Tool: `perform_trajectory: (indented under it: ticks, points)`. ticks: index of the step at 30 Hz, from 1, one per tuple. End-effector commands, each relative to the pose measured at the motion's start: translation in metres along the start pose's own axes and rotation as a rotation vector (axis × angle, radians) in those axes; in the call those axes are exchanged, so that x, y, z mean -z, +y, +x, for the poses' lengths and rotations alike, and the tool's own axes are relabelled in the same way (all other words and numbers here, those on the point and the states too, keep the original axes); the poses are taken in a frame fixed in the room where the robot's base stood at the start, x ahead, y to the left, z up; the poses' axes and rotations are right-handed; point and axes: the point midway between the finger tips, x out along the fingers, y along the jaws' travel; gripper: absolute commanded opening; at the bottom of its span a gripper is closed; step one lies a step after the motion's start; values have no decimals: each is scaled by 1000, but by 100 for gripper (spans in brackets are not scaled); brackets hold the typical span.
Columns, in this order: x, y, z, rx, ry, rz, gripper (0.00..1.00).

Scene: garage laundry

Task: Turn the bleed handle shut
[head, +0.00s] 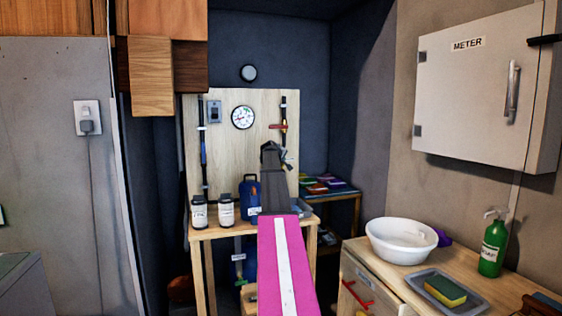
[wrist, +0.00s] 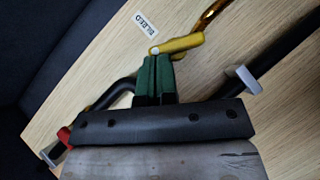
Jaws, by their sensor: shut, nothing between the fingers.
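The yellow bleed handle (wrist: 180,44) shows in the wrist view, just below a white label reading BLEED (wrist: 145,24). It points left and slightly down from the lower end of a curved brass pipe (wrist: 211,14). My gripper (wrist: 156,58) has green fingers that are shut together with nothing between them. Their tips are right by the left end of the handle; I cannot tell whether they touch it. In the head view my gripper (head: 285,157) is in front of the wooden board (head: 265,103). I cannot make out the yellow handle there.
A red handle (head: 278,126) sits on the right black pipe (head: 284,107); a red part (wrist: 65,135) also shows in the wrist view. A round gauge (head: 243,117) is on the board. Bottles (head: 227,212) and a blue jug (head: 250,196) stand on the bench below.

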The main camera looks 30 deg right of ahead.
Motion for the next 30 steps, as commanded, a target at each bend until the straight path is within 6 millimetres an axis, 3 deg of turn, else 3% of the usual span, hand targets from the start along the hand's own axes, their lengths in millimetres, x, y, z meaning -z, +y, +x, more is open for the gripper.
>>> perform_trajectory:
  ticks: [30]
  points:
    - [-14, 17, 15, 507, -1, 508, 0]
